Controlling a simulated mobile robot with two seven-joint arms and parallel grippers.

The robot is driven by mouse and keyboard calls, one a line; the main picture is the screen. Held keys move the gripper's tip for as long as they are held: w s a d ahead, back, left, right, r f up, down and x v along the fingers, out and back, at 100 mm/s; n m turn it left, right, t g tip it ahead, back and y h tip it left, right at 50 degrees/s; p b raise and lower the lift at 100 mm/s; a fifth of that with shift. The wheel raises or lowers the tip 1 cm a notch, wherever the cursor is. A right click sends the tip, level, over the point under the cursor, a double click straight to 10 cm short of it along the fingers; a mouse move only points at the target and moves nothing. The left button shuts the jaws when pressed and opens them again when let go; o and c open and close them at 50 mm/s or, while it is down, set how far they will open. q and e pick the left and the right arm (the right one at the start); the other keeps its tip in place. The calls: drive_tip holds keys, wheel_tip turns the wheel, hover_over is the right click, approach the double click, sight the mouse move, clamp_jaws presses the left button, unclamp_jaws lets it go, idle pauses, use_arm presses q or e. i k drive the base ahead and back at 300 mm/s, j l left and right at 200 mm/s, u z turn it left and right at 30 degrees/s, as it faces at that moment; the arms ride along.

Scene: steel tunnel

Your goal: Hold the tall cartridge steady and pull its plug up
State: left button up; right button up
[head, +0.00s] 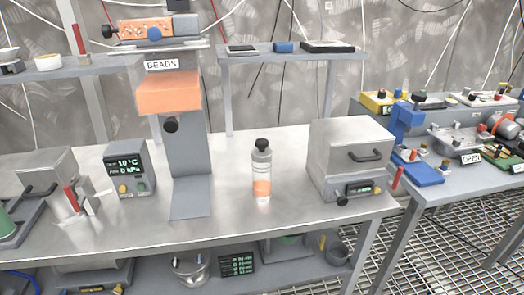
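A tall grey cylinder with an orange lower band (261,172) stands upright on the steel bench; it looks like the cartridge. A black plug (262,145) sits on its top. Neither of my grippers shows in the head view, and nothing touches the cartridge.
A grey box with a handle (350,158) stands right of the cartridge. Left of it are a grey column labelled BEADS (190,150) and a small display unit (131,168). The steel bench (285,225) is clear in front of the cartridge. A raised shelf (290,58) is behind.

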sight(261, 143)
drive_tip(key=i+l+u, duration=0.4)
drive_tip(key=i+l, duration=0.25)
drive_tip(key=i, duration=0.15)
